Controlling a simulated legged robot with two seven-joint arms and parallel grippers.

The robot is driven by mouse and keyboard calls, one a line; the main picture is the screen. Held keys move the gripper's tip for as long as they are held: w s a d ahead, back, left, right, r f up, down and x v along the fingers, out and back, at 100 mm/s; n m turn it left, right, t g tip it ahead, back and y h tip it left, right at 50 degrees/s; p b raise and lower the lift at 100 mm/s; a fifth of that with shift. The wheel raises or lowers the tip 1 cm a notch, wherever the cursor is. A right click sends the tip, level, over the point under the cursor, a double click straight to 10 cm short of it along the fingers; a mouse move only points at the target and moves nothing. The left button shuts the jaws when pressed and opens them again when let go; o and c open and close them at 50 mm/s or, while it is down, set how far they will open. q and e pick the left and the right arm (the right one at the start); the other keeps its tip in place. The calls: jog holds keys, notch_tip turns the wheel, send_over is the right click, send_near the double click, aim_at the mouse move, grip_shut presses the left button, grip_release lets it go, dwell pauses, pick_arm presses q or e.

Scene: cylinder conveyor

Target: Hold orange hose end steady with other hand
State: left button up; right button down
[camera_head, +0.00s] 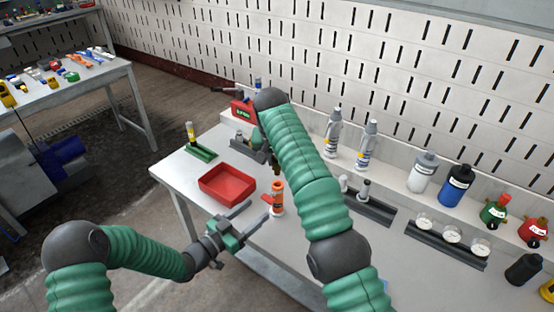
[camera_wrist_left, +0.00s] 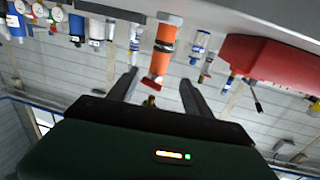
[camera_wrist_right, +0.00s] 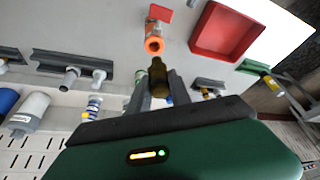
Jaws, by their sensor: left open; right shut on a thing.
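The orange cylinder (camera_head: 277,197), likely the hose end, stands upright on the table right of the red tray. It has a white base, a dark band and a side lever. My left gripper (camera_head: 251,215) is open beside it. In the left wrist view the orange cylinder (camera_wrist_left: 163,50) shows between the spread fingers (camera_wrist_left: 159,76), with no clear contact. My right gripper (camera_wrist_right: 159,82) is shut on a dark brown bottle-like piece (camera_wrist_right: 158,76). In the right wrist view this piece points toward the open top of the orange cylinder (camera_wrist_right: 154,44), apart from it. My right arm mostly hides that gripper in the head view.
The red tray (camera_head: 206,184) lies left of the cylinder. A green stand (camera_head: 201,153) holds a yellow-black tube. Bottles (camera_head: 423,172), gauges (camera_head: 452,235) and a grey rack (camera_head: 367,208) line the right side. The table's front edge is close to my left gripper.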

pick_arm(q)
jog(key=shift+s+a, duration=0.4)
jog(key=shift+s, duration=0.05)
jog(key=shift+s+a+r, duration=0.1)
jog(key=shift+r, duration=0.05)
pick_arm(e)
jog(key=shift+r, duration=0.1)
notch_tip(320, 180, up, 5)
jog(key=p, duration=0.5)
jog(key=shift+p, duration=0.3)
pick_arm(q)
notch_tip(320, 180, up, 5)
